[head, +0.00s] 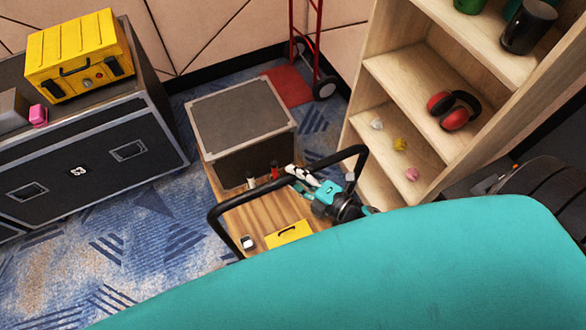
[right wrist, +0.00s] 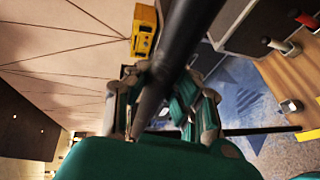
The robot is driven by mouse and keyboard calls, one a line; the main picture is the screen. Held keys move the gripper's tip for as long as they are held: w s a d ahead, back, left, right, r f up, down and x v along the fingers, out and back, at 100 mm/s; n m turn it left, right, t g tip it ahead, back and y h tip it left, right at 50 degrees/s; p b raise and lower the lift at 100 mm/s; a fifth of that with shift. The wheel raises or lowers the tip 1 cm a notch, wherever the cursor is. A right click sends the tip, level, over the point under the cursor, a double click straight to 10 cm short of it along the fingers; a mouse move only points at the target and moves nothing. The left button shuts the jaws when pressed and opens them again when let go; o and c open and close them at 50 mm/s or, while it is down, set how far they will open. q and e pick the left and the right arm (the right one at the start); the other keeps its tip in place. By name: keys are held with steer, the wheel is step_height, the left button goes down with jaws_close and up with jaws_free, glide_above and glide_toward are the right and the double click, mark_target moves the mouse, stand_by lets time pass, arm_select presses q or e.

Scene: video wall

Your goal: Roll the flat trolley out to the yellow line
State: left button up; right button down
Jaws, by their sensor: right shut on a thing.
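The flat trolley (head: 221,188) has a wooden deck and a black tubular push handle (head: 228,205). It stands on the patterned carpet, with a black case on its far end. My right gripper (head: 302,177) is shut on the handle's crossbar, toward its right end. In the right wrist view the black bar (right wrist: 185,45) runs between the fingers of the gripper (right wrist: 160,92). My left gripper is not in view. No yellow line shows on the visible floor.
The black case (head: 240,118), a yellow item (head: 288,235) and small objects ride on the deck. A flight case (head: 100,160) with a yellow toolbox (head: 80,55) stands left. A wooden shelf (head: 400,100) is close right; a red hand truck (head: 292,88) stands behind. Carpet (head: 120,235) is clear front left.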

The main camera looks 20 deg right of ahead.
steer(key=shift+s, duration=0.4)
steer(key=c, duration=1.1)
jaws_free()
steer(key=v, duration=1.2)
steer(key=shift+r, duration=0.1)
